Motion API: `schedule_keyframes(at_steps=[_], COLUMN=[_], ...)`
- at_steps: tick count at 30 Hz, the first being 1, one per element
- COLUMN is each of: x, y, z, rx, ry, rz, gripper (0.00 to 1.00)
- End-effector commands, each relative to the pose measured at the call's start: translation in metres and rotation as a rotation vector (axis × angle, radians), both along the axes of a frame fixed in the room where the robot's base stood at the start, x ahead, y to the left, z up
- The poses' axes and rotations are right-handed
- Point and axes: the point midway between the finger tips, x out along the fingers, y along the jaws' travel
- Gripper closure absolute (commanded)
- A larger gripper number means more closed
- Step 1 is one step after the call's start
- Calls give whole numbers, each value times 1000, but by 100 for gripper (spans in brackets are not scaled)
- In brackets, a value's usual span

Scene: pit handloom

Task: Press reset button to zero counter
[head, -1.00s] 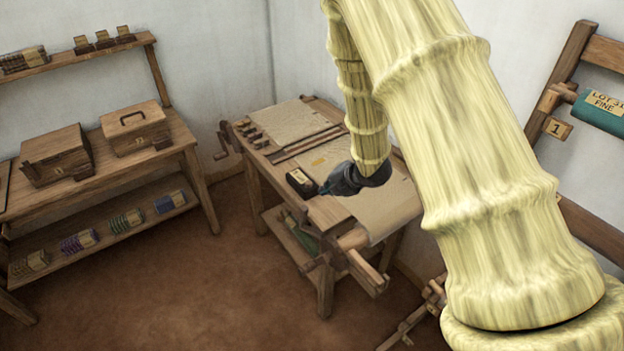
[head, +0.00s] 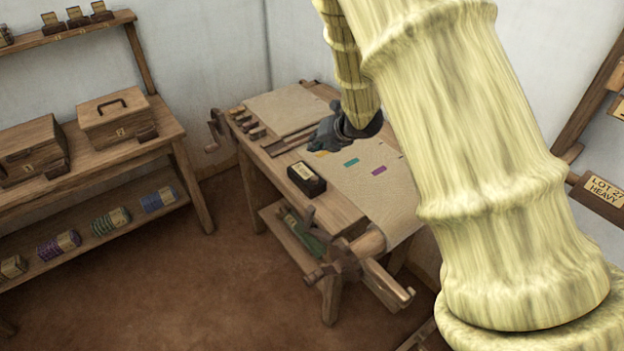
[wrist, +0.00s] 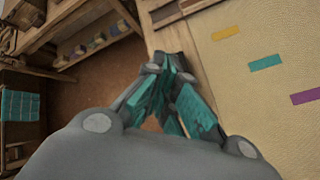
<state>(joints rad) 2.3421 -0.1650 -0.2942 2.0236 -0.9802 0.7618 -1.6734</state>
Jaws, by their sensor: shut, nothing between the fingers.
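A small dark box with a pale label on top (head: 306,179), which looks like the counter, sits on the near left part of the loom table. I cannot make out a reset button on it. My gripper (head: 316,146) is behind the box, over the left part of the cloth, apart from the box. In the wrist view my gripper's teal fingers (wrist: 172,66) are together with nothing between them. The counter box cannot be made out in the wrist view; the fingers and hand cover the middle of it.
The loom's cloth (head: 385,205) has yellow, teal and purple patches. Small blocks (head: 248,125) line the table's far left edge. A wooden beam with a handle (head: 365,270) juts from the near end. A side bench with wooden boxes (head: 118,118) stands left; floor between is clear.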

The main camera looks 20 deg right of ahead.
Motion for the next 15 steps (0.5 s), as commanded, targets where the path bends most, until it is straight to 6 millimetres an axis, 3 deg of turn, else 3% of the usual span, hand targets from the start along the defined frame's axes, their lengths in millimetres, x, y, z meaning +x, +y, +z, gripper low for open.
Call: schedule_keyframes(at_steps=[15], x=[-1], y=[-3], z=[-6], rx=[1], ry=[0], rz=[-5], gripper=[100])
